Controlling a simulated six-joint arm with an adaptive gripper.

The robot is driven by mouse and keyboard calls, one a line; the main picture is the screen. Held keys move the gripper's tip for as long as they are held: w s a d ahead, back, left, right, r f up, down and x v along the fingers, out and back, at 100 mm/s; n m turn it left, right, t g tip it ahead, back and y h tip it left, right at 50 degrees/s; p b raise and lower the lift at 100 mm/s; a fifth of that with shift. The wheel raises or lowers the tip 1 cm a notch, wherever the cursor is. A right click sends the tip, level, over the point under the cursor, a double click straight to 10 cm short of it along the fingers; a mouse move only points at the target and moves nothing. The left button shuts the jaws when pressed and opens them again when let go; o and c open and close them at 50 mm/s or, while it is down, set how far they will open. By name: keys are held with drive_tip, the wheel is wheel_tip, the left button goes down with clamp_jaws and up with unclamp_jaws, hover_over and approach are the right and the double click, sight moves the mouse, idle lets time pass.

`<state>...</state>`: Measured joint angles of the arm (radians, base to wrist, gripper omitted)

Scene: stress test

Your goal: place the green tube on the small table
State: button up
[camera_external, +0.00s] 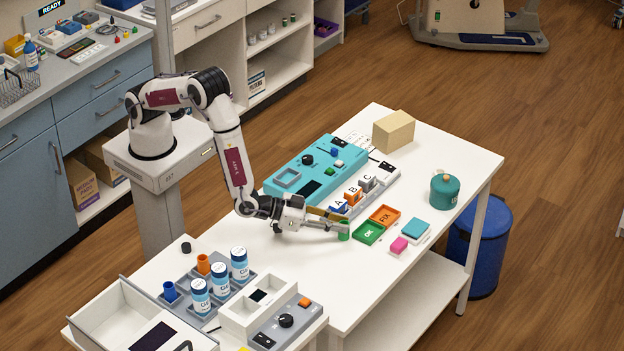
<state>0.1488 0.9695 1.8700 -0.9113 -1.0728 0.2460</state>
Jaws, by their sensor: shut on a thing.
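My gripper (341,226) reaches over the white table (455,150) from the left, its fingers pointing right. It is shut on the green tube (343,236), which stands roughly upright at the fingertips. I cannot tell whether the tube's lower end touches the tabletop. A smaller white table (318,322) is at the lower left, in front of my base. It bears a drawer-like tray, a grey rack and a control box.
Green OK tray (369,233) and orange FIX tray (385,215) lie just right of the tube. A teal device (316,165) and lettered blocks (353,193) stand behind. White tabletop left of the tube is clear.

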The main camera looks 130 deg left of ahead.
drive_tip(key=shift+f, duration=0.15)
drive_tip(key=o, duration=0.9)
drive_tip(key=shift+s+d+r, duration=0.3)
drive_tip(key=shift+d+r, duration=0.05)
drive_tip(key=v, duration=1.1)
drive_tip(key=shift+r, duration=0.1)
